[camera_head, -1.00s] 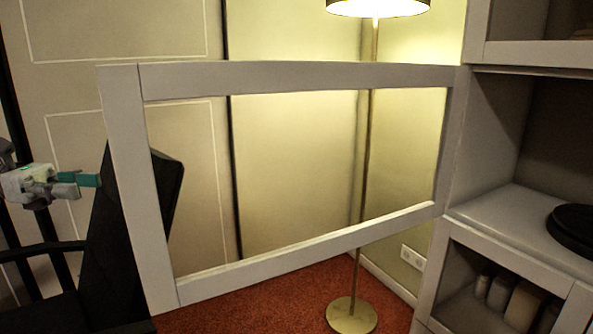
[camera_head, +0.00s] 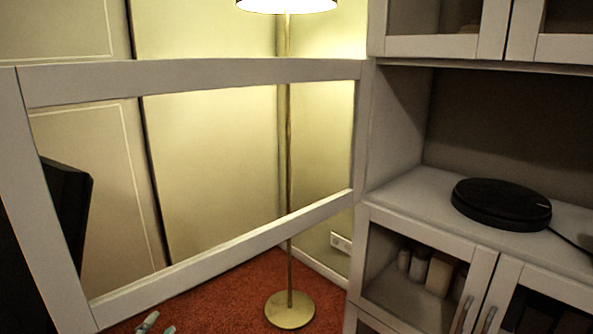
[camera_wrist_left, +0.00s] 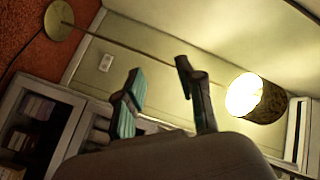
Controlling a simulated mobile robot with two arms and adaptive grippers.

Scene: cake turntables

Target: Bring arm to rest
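My left gripper (camera_head: 156,325) shows only as fingertips at the bottom edge of the head view, low over the red carpet and below the open cabinet door. In the left wrist view its two fingers (camera_wrist_left: 162,97) stand apart with nothing between them. My right gripper is in neither view. A black round turntable (camera_head: 500,203) sits in the cabinet's open middle compartment, away from my left gripper.
The grey-framed cabinet door (camera_head: 200,75) stands wide open on the left. A floor lamp (camera_head: 289,311) stands behind it on the carpet. A black chair (camera_head: 66,205) is at far left. Lower glass doors (camera_head: 480,300) are shut, with several jars behind one.

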